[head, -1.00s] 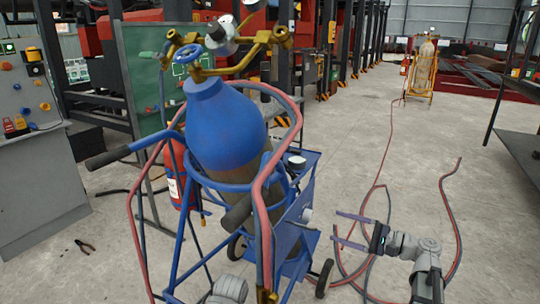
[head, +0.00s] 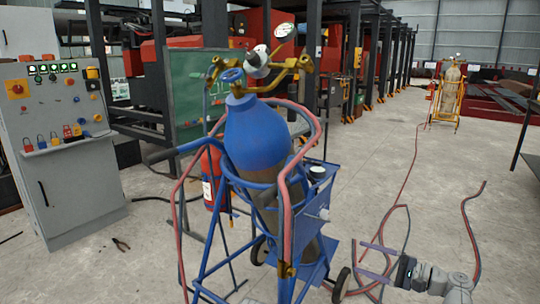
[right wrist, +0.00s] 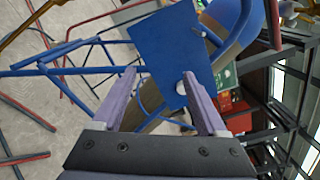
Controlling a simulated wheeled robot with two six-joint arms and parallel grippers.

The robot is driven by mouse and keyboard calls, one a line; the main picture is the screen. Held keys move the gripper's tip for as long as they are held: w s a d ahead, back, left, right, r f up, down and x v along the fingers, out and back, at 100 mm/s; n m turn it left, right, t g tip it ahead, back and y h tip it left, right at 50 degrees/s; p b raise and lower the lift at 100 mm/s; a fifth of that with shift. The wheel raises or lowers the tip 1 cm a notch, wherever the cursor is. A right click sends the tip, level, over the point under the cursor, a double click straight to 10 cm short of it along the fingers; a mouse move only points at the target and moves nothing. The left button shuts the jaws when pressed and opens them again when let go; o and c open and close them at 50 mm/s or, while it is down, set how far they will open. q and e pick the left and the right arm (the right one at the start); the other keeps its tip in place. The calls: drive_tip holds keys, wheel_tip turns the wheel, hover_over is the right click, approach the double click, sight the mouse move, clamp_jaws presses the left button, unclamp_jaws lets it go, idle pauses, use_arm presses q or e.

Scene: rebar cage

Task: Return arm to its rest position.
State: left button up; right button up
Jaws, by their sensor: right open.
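My right gripper (head: 376,261) is at the lower right in the head view. Its two purple fingers are apart with nothing between them, beside the cart's right wheel. In the right wrist view the open fingers (right wrist: 160,100) point toward the blue cart panel (right wrist: 170,50). The blue gas cylinder (head: 257,135) stands on a blue cart in the middle of the head view, with a brass valve and gauge on top. My left gripper is not in view.
Red hoses (head: 408,190) lie on the floor at the right. A grey control cabinet (head: 60,185) stands at the left, with pliers (head: 121,244) on the floor near it. A red extinguisher (head: 212,180) is behind the cart. The floor at the right is mostly open.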

drive_tip(key=s+a+f+n+g+h, duration=0.2)
drive_tip(key=a+f+n+g+h, duration=0.1)
drive_tip(key=a+f, duration=0.3)
drive_tip(key=s+a+f+n+g+h, duration=0.3)
drive_tip(key=a+f, duration=0.2)
drive_tip(key=f, duration=0.3)
drive_tip(key=s+d+f+n+g+h, duration=0.1)
drive_tip(key=s+f+n+g+h, duration=0.2)
drive_tip(key=s+f+n+h, duration=0.5)
drive_tip(key=s+a+r+n+h+p, duration=0.1)
drive_tip(key=s+a, duration=0.1)
drive_tip(key=a, duration=0.3)
drive_tip(key=s+a+r+n+h+p, duration=0.1)
drive_tip(key=s+a+r+n, duration=0.1)
drive_tip(key=a, duration=0.3)
wheel_tip(320, 180, up, 38)
drive_tip(key=p, duration=3.8)
drive_tip(key=shift+s+a+f+m+g, duration=0.2)
drive_tip(key=shift+m+g, duration=0.1)
drive_tip(key=shift+g, duration=0.1)
